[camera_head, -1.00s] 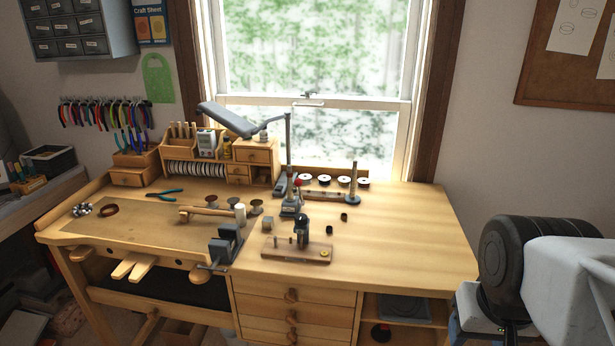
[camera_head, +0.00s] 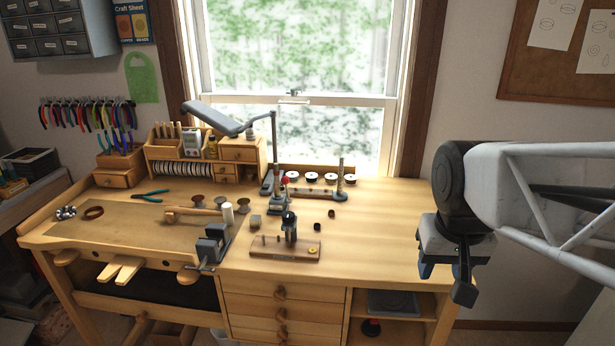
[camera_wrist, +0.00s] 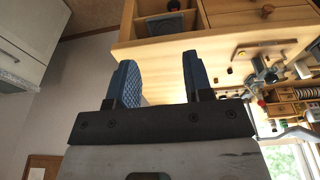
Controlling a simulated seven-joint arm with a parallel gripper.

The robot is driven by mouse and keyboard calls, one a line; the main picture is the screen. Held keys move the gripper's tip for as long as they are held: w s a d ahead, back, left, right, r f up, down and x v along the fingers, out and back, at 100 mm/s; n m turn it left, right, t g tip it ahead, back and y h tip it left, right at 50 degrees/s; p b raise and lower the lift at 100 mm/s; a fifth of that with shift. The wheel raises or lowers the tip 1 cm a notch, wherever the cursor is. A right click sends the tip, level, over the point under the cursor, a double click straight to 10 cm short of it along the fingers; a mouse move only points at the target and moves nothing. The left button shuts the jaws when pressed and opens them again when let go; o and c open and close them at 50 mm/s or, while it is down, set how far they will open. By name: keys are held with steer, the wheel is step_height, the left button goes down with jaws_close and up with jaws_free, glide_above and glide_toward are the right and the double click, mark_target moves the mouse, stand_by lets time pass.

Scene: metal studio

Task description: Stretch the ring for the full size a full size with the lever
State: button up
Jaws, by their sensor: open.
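A small grey upright tool with a red knob (camera_head: 284,181) stands toward the back of the workbench; it may be the stretcher with its lever, but it is too small to be sure. In front of it, a wooden base (camera_head: 268,250) carries a dark upright post (camera_head: 290,228) and a yellow disc.
The workbench (camera_head: 390,230) is clear on its right side. A grey vise (camera_head: 213,243) sits at the front, and a lamp (camera_head: 212,118) arches over the bench. Open shelves lie below the right end.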

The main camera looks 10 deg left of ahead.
steer(key=w+a+r, duration=0.3)
steer(key=w+a, duration=0.2)
steer(key=w, duration=0.7)
steer(key=n+g, duration=0.2)
glide_above(286, 184)
steer(key=w, duration=0.1)
steer(key=shift+h, duration=0.4)
step_height(286, 184, down, 6)
steer(key=shift+w+a+r, duration=0.15)
steer(key=shift+r, duration=0.1)
steer(key=shift+w+a+f, duration=0.15)
steer(key=shift+w+a, duration=0.15)
steer(key=shift+a, duration=0.15)
steer(key=shift+f, duration=0.1)
steer(key=shift+d+f, duration=0.2)
steer(key=shift+f, duration=1.7)
steer(key=shift+d+f, duration=0.2)
steer(key=shift+f, duration=1.7)
